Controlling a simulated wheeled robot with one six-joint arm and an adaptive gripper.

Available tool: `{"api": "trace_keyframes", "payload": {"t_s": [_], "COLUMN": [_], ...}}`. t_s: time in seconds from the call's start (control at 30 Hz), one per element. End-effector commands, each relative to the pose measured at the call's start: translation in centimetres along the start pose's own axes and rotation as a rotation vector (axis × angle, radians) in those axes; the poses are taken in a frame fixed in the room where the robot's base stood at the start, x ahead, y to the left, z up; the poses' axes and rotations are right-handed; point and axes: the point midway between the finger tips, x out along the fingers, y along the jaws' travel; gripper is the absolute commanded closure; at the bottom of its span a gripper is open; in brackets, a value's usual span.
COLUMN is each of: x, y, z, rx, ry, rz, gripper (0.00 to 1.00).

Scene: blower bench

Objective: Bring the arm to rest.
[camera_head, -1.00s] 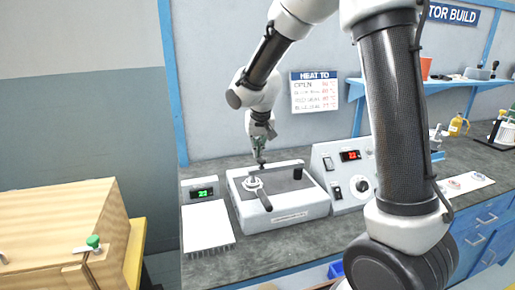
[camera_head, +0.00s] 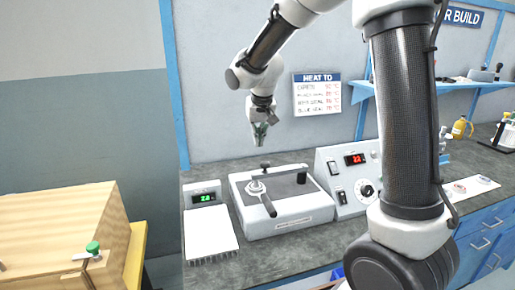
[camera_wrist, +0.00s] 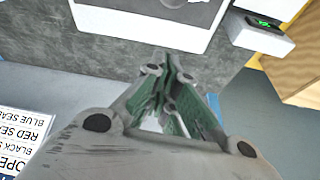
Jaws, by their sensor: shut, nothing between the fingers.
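My gripper (camera_head: 259,136) hangs in the air above the back of the white bench device (camera_head: 290,218), apart from it, with its fingers pointing down. The fingers are together and hold nothing. In the wrist view my gripper (camera_wrist: 172,62) shows its green-sided fingers meeting, with the grey bench top and part of the white device beyond them. My arm reaches across from the right of the head view, with its upper link bent high above the bench.
A scale with a green display (camera_head: 203,198) stands left of the device, and a control box with a red display (camera_head: 350,178) stands right. A "HEAT TO" sign (camera_head: 317,93) is on the wall close behind. A wooden crate (camera_head: 50,235) is at left. A blue shelf (camera_head: 470,86) is at right.

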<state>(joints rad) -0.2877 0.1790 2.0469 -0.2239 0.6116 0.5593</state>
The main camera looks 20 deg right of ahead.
Motion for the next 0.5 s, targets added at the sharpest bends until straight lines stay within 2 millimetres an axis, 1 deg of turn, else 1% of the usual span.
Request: {"api": "trace_keyframes", "payload": {"t_s": [0.03,0.1,0.2,0.3,0.5], "x": [-1.1,-2.4,-3.9,-4.7,-5.1], "y": [0.0,0.0,0.1,0.1,0.2], "z": [-0.1,0.0,0.0,0.0,0.1], "rx": [0.000,0.000,0.001,0.001,-0.031], "ry": [0.003,0.002,0.001,0.000,-0.006], "rz": [-0.002,-0.001,-0.001,-0.001,0.003], "gripper": [1.00,1.00,1.00,1.00,1.00]}}
